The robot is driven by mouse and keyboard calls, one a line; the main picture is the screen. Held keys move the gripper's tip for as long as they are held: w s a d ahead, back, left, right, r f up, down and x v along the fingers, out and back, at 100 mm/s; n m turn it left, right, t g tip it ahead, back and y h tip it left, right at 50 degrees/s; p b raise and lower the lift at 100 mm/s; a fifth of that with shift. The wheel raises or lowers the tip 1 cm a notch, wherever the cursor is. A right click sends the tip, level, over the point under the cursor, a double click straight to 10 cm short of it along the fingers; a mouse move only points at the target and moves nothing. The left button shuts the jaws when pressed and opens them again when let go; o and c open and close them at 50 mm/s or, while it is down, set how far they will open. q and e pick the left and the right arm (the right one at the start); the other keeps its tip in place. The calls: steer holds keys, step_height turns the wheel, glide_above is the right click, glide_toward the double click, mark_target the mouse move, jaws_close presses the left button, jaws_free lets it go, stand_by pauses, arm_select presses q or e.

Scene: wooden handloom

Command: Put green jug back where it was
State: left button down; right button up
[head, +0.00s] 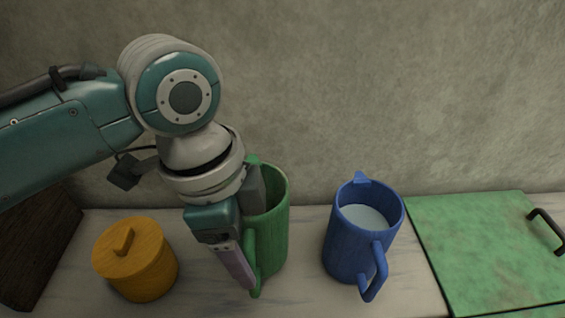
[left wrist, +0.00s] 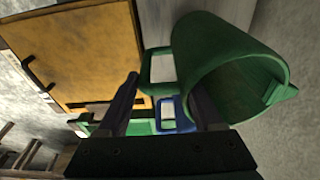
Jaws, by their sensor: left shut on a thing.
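The green jug (head: 272,225) is upright at the counter between the yellow lidded pot and the blue jug. I cannot tell whether its base touches the counter. My left gripper (head: 247,262) points down at the jug's left side and is shut on it at the handle; the arm hides part of the rim. In the left wrist view the green jug (left wrist: 228,62) shows its open mouth, with its handle (left wrist: 158,68) between the fingers (left wrist: 163,88). My right gripper is in neither view.
The yellow pot (head: 137,265) stands left of the green jug, and the blue jug (head: 360,240) with pale liquid stands to its right. A green panel with a dark handle (head: 490,250) lies farther right. A dark wooden block (head: 35,245) is at far left. A wall is behind.

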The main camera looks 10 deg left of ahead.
arm_select(q)
steer(key=shift+f+b, duration=0.5)
steer(key=shift+f, duration=1.6)
steer(key=shift+c, duration=0.2)
jaws_free()
